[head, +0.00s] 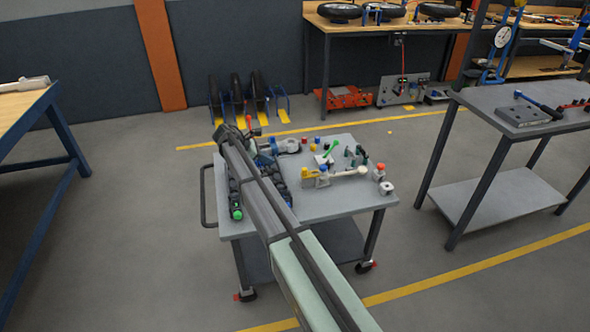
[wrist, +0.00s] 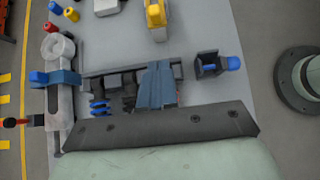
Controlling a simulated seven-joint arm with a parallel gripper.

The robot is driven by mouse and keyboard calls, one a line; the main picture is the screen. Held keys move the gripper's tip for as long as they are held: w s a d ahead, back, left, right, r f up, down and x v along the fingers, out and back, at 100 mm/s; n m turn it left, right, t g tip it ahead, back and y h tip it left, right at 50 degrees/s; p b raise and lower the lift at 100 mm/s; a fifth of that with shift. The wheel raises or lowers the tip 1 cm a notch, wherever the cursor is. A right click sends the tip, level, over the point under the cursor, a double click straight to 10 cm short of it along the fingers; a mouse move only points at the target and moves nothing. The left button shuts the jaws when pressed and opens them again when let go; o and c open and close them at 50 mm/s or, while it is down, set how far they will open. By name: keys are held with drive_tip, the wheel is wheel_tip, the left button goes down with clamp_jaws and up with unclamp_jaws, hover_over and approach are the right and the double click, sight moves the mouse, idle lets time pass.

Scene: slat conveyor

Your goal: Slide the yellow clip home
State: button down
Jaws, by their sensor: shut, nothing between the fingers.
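A yellow piece (wrist: 155,14), which seems to be the clip, sits on a pale grey part near the top of the wrist view. In the head view a yellow piece (head: 305,172) shows near the middle of the cart top. My gripper (wrist: 158,66) is shut and empty, its narrow blue-grey fingers pointing towards the yellow piece, with a clear gap between. Under and left of the fingers lies a dark slatted assembly (wrist: 112,84), partly hidden by my gripper. I cannot tell how the clip is seated.
A pale grey arm-like part with a blue block (wrist: 63,78) stands left in the wrist view. A black bracket with a blue end (wrist: 233,63) lies right. The cart top (head: 335,213) is bare at its front. Another table (head: 480,97) stands to the right.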

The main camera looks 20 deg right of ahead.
drive_tip(key=shift+f, duration=0.1)
idle(0.3)
approach(305, 169)
wheel_tip(305, 169, down, 6)
drive_tip(key=d, duration=0.1)
drive_tip(key=shift+d+r, duration=0.25)
drive_tip(key=shift+d, duration=0.8)
drive_tip(key=shift+d, duration=2.05)
